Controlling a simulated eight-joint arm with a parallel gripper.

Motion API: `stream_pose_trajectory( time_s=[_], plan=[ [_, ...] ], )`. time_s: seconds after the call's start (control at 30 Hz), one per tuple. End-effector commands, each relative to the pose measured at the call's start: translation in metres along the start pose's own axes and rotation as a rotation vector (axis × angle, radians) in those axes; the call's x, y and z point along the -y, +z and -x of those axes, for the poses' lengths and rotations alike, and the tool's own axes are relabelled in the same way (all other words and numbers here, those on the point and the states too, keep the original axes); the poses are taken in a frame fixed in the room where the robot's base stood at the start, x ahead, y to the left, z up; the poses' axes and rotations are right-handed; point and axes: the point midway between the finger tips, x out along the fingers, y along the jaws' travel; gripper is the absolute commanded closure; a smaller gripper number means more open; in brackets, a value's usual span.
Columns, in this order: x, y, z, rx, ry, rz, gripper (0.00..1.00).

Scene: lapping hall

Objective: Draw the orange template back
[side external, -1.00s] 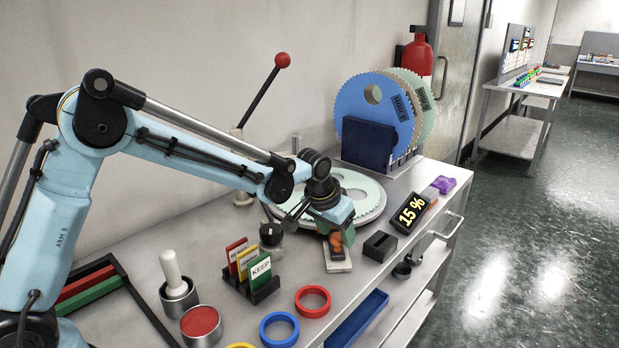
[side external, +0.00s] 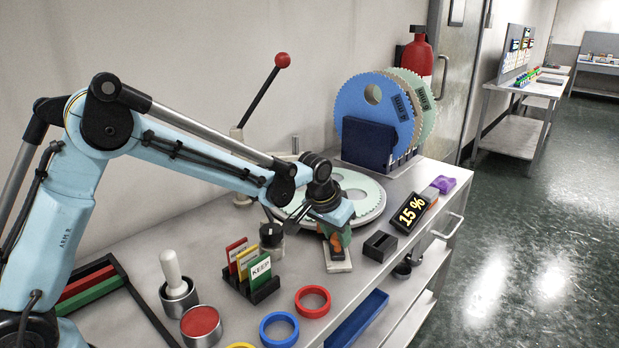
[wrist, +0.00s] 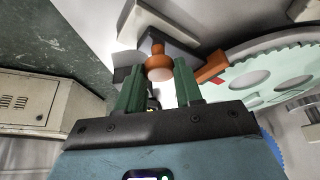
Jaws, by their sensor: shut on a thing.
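The orange template shows in the wrist view as a round knob (wrist: 158,66) with a pale end and a flat orange strip (wrist: 212,67) beside it, near the toothed plate. How knob and strip join is hidden. In the side view the orange part (side external: 337,247) stands over a pale block (side external: 340,265) in front of the round lapping plate (side external: 372,200). My gripper (wrist: 158,84) has its green fingers on either side of the knob, shut on it. In the side view my gripper (side external: 338,236) is tilted and partly covers the orange part.
A dark slotted block (side external: 380,246) and a "15 %" display (side external: 411,213) stand close on the right. A card rack (side external: 262,290) is to the left, with a dark knob (side external: 271,236) behind it. Red (side external: 313,301) and blue (side external: 279,329) rings lie in front.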

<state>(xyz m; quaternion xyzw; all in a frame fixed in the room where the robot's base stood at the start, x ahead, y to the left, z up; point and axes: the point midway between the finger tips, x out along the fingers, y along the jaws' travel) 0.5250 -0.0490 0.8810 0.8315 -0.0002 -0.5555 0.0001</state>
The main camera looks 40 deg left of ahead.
Motion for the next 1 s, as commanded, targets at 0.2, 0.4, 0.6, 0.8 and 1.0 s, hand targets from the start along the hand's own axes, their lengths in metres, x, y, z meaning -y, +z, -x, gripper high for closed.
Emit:
stream_pose_trajectory(
  time_s=[0.2,0.4,0.6,0.8,1.0],
  plan=[
    [-0.017,0.013,0.006,0.000,0.002,-0.004,1.00],
    [-0.036,0.032,0.013,0.000,0.002,-0.003,1.00],
    [-0.037,0.033,0.014,0.004,0.005,-0.001,1.00],
    [-0.037,0.033,0.014,0.004,0.004,-0.001,0.42],
    [-0.036,0.032,0.013,0.002,0.002,0.000,0.41]
  ],
)
